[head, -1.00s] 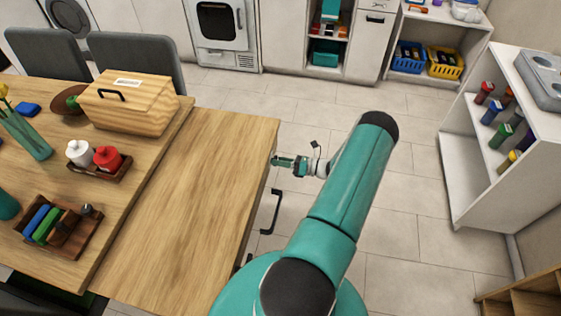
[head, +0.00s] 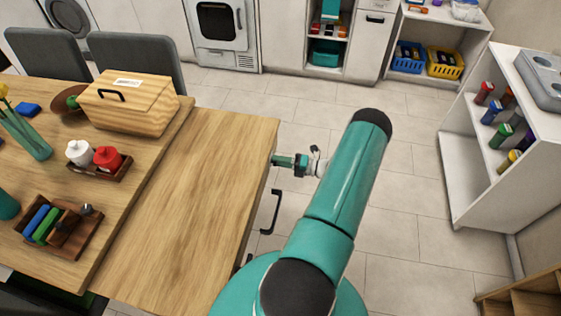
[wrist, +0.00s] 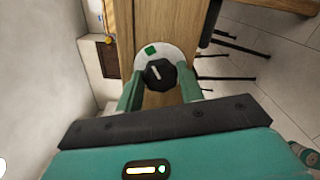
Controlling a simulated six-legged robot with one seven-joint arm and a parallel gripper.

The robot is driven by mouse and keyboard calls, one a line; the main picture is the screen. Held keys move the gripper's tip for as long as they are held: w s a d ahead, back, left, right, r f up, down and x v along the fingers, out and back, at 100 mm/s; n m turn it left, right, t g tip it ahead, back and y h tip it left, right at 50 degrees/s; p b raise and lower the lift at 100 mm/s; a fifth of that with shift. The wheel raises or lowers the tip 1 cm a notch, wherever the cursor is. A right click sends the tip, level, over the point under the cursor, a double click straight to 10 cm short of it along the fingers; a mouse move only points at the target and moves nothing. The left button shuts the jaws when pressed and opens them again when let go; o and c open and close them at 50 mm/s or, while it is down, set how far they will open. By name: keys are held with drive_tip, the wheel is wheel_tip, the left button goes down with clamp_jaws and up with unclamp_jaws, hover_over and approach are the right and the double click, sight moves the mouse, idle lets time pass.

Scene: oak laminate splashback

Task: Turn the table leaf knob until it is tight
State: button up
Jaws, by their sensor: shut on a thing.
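The table leaf knob (wrist: 160,75) is dark and many-sided with a white line on its face. It sits on a pale round plate (wrist: 141,56) on the wooden table edge. A green mark (wrist: 150,50) is on the plate, above and slightly left of the knob. The white line slants up and left, roughly towards that mark. My gripper (wrist: 160,88) is shut on the knob, one green finger on each side. In the head view my gripper (head: 284,161) reaches the right edge of the table leaf (head: 200,190); the knob is too small to make out there.
A black bar handle (head: 271,212) sticks out below the leaf edge. On the table stand a wooden box (head: 130,105), a tray with red and white bottles (head: 95,165) and a rack (head: 60,230). The tiled floor to the right is open up to a white shelf (head: 460,170).

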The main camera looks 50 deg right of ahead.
drive_tip(key=shift+w, duration=0.1)
drive_tip(key=o, duration=1)
drive_tip(key=v, duration=1.4)
